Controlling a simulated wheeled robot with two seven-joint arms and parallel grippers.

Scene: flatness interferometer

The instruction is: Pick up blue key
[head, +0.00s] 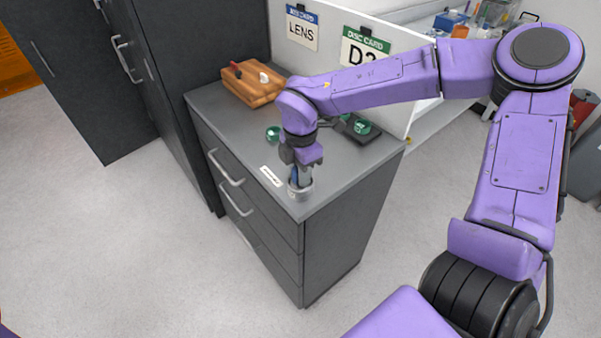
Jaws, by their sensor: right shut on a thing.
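The blue key (294,179) shows as a small blue patch at the front corner of the grey drawer cabinet's top. It sits in or just over the mouth of a small grey cup (299,193), and I cannot tell how deep it reaches. My right gripper (303,170) points down at the cup and is shut on the blue key. The fingers and wrist hide most of the key. My left gripper is not in view.
A white label (271,176) lies left of the cup. Green round pieces (273,133) and a dark holder (357,129) lie behind. A wooden box (252,83) stands at the back left. A white panel (326,44) with LENS and disc card signs borders the top.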

